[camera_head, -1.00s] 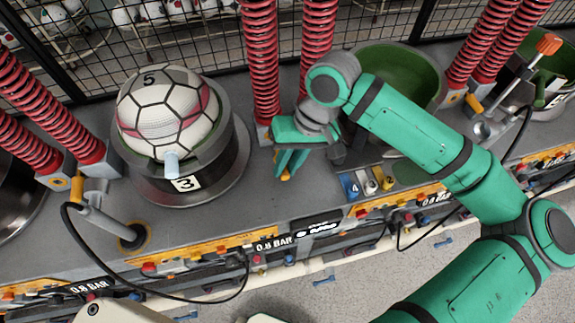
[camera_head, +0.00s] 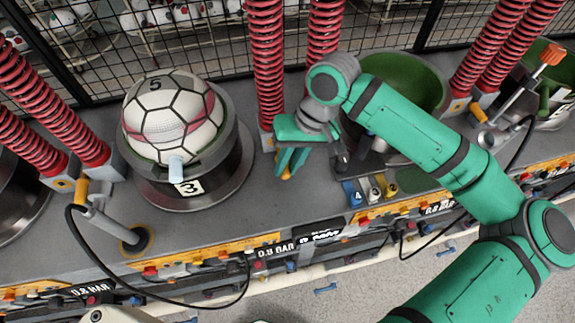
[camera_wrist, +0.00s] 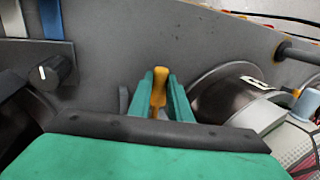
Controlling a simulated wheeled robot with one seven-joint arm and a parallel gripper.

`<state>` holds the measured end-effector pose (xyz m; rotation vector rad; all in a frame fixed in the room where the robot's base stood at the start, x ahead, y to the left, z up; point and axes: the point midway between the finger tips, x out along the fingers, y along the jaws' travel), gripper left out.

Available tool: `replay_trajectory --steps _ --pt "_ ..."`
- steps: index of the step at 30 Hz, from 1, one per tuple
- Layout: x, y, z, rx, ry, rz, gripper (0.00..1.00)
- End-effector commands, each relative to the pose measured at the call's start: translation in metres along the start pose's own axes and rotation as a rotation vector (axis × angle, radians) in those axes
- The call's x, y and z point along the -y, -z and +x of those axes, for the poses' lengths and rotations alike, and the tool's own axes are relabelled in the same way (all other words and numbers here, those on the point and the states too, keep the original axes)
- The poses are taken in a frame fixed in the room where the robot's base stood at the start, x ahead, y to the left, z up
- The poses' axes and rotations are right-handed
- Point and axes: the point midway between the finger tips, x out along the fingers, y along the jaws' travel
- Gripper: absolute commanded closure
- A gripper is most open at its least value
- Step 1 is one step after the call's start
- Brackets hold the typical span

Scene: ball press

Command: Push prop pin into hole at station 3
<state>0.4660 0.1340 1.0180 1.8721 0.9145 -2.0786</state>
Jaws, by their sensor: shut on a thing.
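My gripper (camera_head: 287,168) is shut on a small orange-yellow pin (camera_head: 285,176), which hangs low between its green fingers. In the wrist view the pin (camera_wrist: 158,88) stands upright between the fingertips (camera_wrist: 160,96). Station 3 (camera_head: 190,188) is a dark round holder with a white "3" plate, to the left of my gripper and apart from it. A white ball (camera_head: 168,112) with black lines and a red band sits in it. A light blue peg (camera_head: 176,166) sticks out at the holder's front. I cannot make out the pin's hole.
Red spring columns (camera_head: 268,70) stand behind my gripper. A green bowl (camera_head: 405,80) is behind my arm. A hosed nozzle (camera_head: 112,225) stands front left. Grey bench between station 3 and my gripper is clear.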

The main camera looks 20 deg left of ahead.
Motion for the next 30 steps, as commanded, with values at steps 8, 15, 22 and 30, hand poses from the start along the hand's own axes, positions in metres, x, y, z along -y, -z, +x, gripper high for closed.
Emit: replay_trajectory --steps 8,15,22,30 --pt "0.0 0.006 0.0 0.0 0.0 -0.001 1.0" --pt "0.001 0.012 0.0 0.0 0.0 -0.001 1.0" --pt "0.002 0.017 0.0 0.001 -0.001 -0.003 1.0" --pt "0.003 0.023 0.001 0.001 -0.001 -0.006 1.0"
